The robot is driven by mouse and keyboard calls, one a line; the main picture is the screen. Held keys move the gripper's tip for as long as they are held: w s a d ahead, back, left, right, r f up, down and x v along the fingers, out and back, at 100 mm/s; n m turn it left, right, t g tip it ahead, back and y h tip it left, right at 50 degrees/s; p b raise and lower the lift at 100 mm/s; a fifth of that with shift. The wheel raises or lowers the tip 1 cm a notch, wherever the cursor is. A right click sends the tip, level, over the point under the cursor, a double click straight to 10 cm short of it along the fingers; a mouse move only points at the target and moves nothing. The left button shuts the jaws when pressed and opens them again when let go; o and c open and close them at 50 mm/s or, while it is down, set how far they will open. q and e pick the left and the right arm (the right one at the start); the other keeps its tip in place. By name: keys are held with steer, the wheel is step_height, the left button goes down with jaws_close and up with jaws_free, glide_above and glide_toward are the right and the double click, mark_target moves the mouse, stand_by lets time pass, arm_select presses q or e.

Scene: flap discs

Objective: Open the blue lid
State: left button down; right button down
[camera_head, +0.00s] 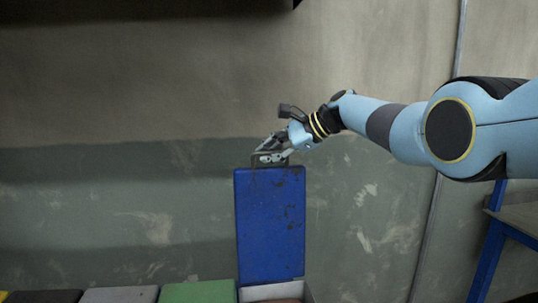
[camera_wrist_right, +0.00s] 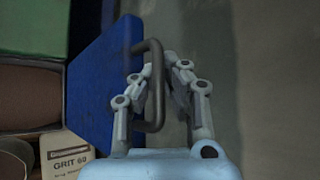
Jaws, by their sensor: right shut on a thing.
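The blue lid (camera_head: 270,225) stands raised, about upright, above the back of an open bin (camera_head: 275,292) in the head view. A dark handle (camera_head: 268,158) sits at its top edge. My right gripper (camera_head: 270,157) is at that handle, its arm coming in from the right. In the right wrist view, the blue lid (camera_wrist_right: 97,85) is left of my right gripper (camera_wrist_right: 160,75), and the grey handle bar (camera_wrist_right: 157,85) lies between the fingers, which are shut on it. My left gripper is not in view.
More lids, green (camera_head: 198,292), grey (camera_head: 120,295) and dark (camera_head: 43,297), lie in a row left of the bin. The wrist view shows a box marked GRIT 60 (camera_wrist_right: 68,155) and brown round discs (camera_wrist_right: 28,95) inside. A wall (camera_head: 150,220) stands behind; a blue-legged table (camera_head: 490,255) is at right.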

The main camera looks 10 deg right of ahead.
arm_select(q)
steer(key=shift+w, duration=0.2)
arm_select(e)
steer(key=shift+w, duration=0.4)
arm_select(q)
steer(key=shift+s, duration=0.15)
arm_select(e)
steer(key=c, duration=1.4)
jaws_free()
steer(key=shift+s, duration=0.1)
steer(key=v, duration=1.2)
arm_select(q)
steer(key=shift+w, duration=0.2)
